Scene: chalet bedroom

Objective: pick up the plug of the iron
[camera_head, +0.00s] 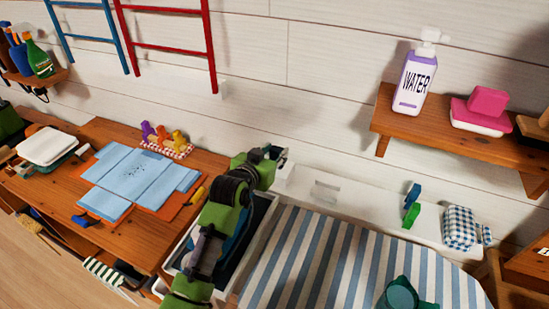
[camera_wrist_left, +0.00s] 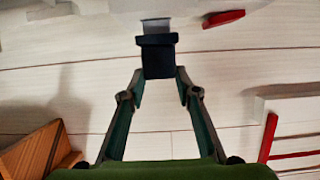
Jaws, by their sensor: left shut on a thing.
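My left gripper (camera_head: 276,154) reaches toward the white plank wall, above the white ledge behind the striped board. In the left wrist view, its two fingers are closed on a dark navy block (camera_wrist_left: 158,58), which looks like the plug. A grey piece (camera_wrist_left: 157,27) shows just beyond the block; I cannot tell whether it belongs to it. In the head view the plug is hidden by the gripper. A teal rounded object (camera_head: 398,294) on the striped board, cut by the lower edge, may be the iron. No cord is clear. My right gripper is not in view.
A blue-striped board (camera_head: 310,262) fills the lower middle. A wooden desk (camera_head: 60,205) with blue cloth (camera_head: 140,177) is at the left. Red rails (camera_head: 168,48) hang on the wall.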

